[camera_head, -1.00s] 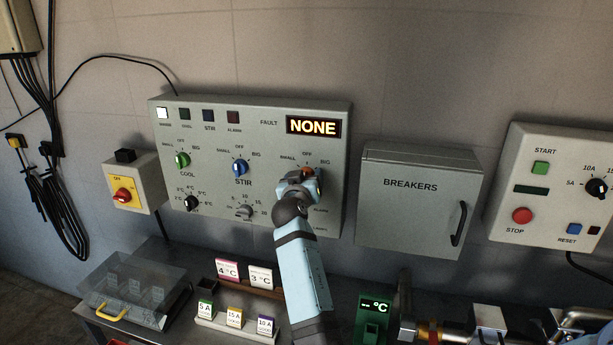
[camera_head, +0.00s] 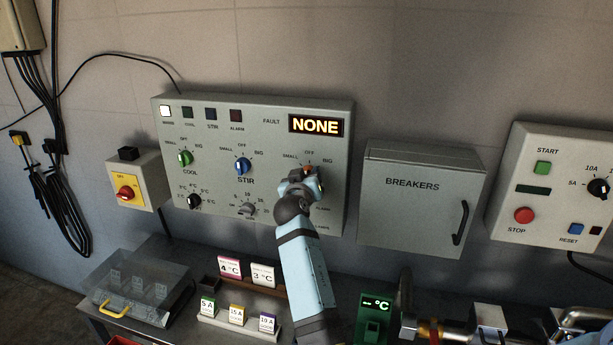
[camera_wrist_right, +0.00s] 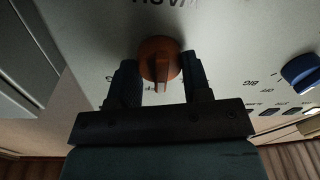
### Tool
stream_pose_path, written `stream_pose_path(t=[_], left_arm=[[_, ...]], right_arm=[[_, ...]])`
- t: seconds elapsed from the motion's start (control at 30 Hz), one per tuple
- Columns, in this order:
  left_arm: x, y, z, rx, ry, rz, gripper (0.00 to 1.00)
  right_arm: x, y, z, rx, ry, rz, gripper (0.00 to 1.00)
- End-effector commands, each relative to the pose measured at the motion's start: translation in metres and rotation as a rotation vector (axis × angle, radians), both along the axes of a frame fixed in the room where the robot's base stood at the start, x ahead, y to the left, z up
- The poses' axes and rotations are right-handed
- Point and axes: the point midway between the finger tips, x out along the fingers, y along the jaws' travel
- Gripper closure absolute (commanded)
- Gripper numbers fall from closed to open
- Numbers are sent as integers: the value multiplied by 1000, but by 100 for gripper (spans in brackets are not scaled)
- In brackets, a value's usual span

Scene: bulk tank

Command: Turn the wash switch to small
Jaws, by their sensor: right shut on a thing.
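The wash switch is an orange knob (camera_wrist_right: 159,60) on the grey control panel (camera_head: 270,165), which carries SMALL, OFF and BIG marks above this knob. In the wrist view its raised grip stands about upright in the picture. My right gripper (camera_wrist_right: 160,82) has one finger on each side of the knob and is shut on it. In the head view my right gripper (camera_head: 306,180) covers most of the knob, so I cannot tell which mark it points to. My left gripper is not in view.
The blue STIR knob (camera_head: 242,166) and green COOL knob (camera_head: 184,158) sit left on the same panel. The FAULT display (camera_head: 315,125) reads NONE. A breaker box (camera_head: 420,200) is close on the right. Label cards (camera_head: 237,314) stand on the bench below.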

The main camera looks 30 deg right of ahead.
Motion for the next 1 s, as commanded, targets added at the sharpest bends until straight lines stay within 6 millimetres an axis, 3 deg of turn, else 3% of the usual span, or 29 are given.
stream_pose_path(t=[1.0], left_arm=[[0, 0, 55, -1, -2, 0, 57]], right_arm=[[2, 1, 2, -484, 566, -1, 79]])
